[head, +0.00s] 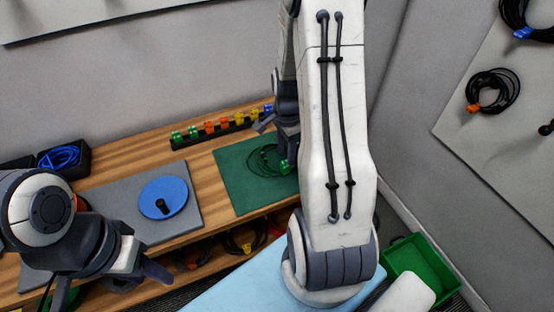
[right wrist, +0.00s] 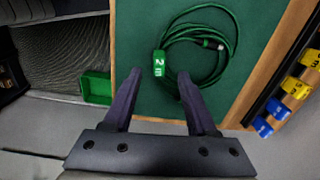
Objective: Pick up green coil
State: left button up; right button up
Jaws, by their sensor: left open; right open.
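The green coil (head: 264,160) lies on the dark green mat (head: 231,171) on the wooden bench. In the right wrist view the coil (right wrist: 234,42) is a loose loop with a green tag (right wrist: 159,62) marked with a 2 on its left side. My right gripper (head: 280,130) is at the mat by the coil, partly hidden behind my arm in the head view. In the right wrist view its open fingers (right wrist: 158,85) point at the coil, with the tag between and just beyond the tips. My left gripper (head: 140,279) is open and empty at the lower left, in front of the bench.
A grey board (head: 115,206) with a blue disc (head: 155,190) lies left of the mat. A rack of coloured clips (head: 210,128) runs along the back. A black bin (head: 72,151) holds blue cable. A green bin (head: 421,262) stands at lower right. Cables hang on the right wall board.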

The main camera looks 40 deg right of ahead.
aim_at(285, 161)
notch_tip(285, 161, down, 5)
jog(key=shift+s+f, duration=0.1)
jog(key=shift+f, duration=0.05)
grip_shut()
